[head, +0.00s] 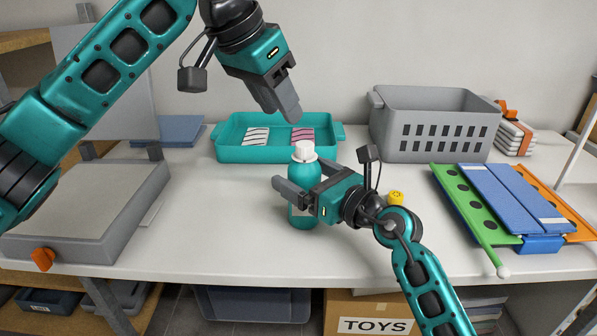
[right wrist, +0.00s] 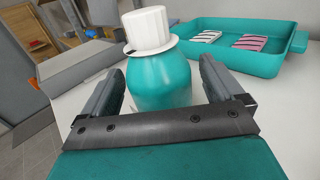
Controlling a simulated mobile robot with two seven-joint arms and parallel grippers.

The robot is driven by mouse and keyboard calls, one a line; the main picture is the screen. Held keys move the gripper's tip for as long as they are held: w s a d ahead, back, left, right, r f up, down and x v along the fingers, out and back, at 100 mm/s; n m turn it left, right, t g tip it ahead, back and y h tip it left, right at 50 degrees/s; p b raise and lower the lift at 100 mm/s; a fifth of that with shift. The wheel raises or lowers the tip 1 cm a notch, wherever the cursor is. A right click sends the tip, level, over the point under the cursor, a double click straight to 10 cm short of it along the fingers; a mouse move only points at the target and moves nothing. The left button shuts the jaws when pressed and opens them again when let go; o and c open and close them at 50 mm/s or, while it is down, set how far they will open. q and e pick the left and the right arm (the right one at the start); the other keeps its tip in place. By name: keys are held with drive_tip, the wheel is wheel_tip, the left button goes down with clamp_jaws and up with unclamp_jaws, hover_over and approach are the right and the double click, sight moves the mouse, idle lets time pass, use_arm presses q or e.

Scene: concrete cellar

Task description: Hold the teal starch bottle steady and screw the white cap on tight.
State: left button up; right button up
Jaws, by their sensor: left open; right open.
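The teal starch bottle (head: 301,219) stands upright on the white table; in the right wrist view it (right wrist: 160,80) is between the open fingers. The white cap (head: 304,150) sits on top of the bottle and shows in the right wrist view (right wrist: 149,29) as a ribbed cap with a wide rim. I cannot tell how tight it is. My right gripper (head: 288,191) is open around the bottle's body, with a finger on either side. My left gripper (head: 286,108) is open, empty and raised above the table, above and a little left of the cap.
A teal tray (head: 229,152) with striped items stands behind the bottle. A grey basket (head: 430,150) is at the back right. A small yellow object (head: 396,197) is near my right arm.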

drive_tip(key=shift+x, duration=1)
drive_tip(key=shift+c, duration=0.4)
drive_tip(key=c, duration=1.2)
